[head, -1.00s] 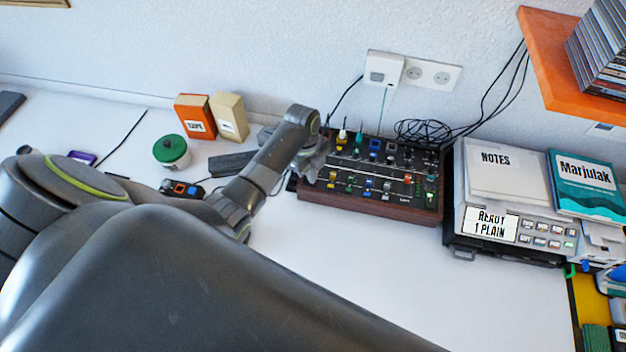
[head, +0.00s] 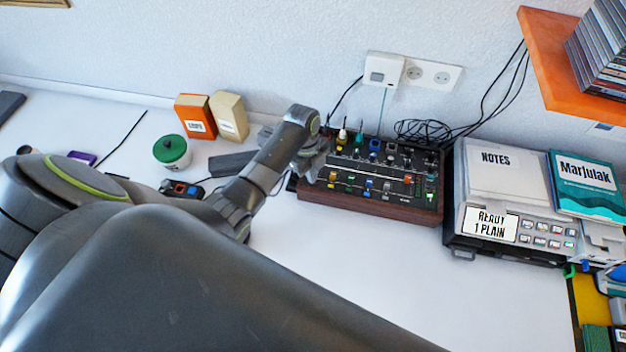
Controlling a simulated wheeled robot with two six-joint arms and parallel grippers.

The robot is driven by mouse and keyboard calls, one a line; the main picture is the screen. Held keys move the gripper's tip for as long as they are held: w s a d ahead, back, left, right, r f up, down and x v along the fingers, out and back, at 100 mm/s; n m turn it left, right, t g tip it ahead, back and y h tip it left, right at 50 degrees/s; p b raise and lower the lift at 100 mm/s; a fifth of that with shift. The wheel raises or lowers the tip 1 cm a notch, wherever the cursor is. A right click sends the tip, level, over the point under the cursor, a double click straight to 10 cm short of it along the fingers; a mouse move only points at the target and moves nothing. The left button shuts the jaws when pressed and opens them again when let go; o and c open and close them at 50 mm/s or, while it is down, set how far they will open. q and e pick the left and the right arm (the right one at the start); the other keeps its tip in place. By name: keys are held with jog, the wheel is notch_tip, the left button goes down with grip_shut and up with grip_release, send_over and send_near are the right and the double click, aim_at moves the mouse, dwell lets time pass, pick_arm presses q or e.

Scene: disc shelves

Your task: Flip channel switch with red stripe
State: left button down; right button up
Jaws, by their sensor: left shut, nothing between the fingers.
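A black mixer panel with a wooden casing (head: 372,203) sits on the white desk. Its top carries several small coloured knobs and switches in yellow, green, blue, grey and red. A red-orange piece (head: 407,179) shows at the right part of the panel; I cannot tell whether it is the red-striped channel switch. My left gripper (head: 315,160) is shut and empty at the panel's left end, covering part of that edge. I cannot tell whether it touches a control. My right gripper is not in view.
A printer (head: 508,229) with notes and a book stands right of the mixer. An orange shelf (head: 560,70) overhangs at upper right. Black cables (head: 425,132) lie behind the mixer. A green-lidded jar (head: 172,152) and two boxes stand left.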

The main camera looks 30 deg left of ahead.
pick_arm(q)
jog(key=shift+f+b, duration=0.6)
jog(key=shift+f, duration=0.3)
dwell(0.4)
jog(key=shift+s+r, duration=0.1)
notch_tip(320, 180, up, 7)
jog(key=p, duration=0.8)
dwell(0.4)
